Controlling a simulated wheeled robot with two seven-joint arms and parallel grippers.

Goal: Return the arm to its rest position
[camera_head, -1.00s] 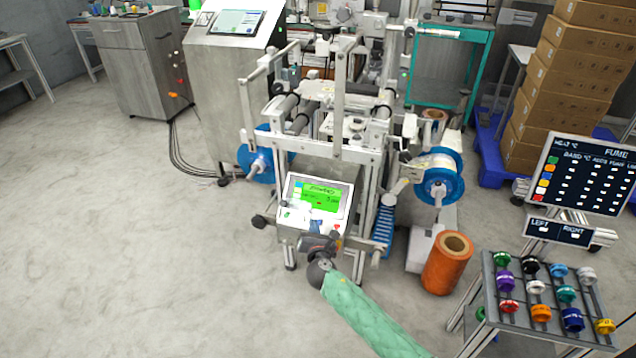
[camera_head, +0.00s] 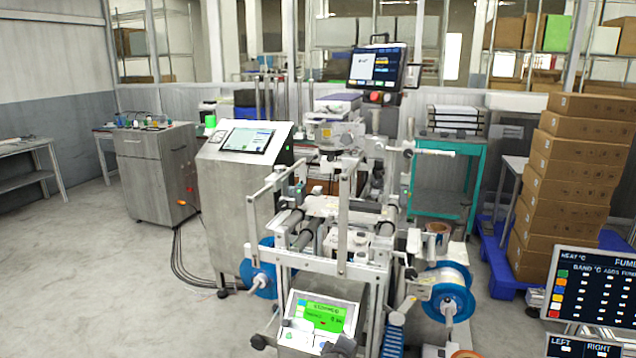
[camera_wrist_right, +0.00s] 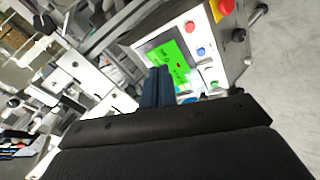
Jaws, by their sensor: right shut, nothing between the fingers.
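My right gripper shows in the right wrist view (camera_wrist_right: 158,76), its dark fingers shut together and empty. They point toward the control panel, which has a lit green screen (camera_wrist_right: 172,52) and coloured buttons. I cannot tell whether the fingertips touch the panel. In the head view the same panel (camera_head: 325,314) is low in the middle, and a dark part of my right gripper (camera_head: 342,346) shows at the bottom edge in front of it. The rest of my right arm is below that view. My left gripper is in neither view.
The film machine (camera_head: 355,268) with blue reels (camera_head: 447,293) stands straight ahead. A grey console (camera_head: 240,185) is left of it. Stacked cartons (camera_head: 570,175) stand on a blue pallet at right, behind a dark display board (camera_head: 597,300). The floor at left is clear.

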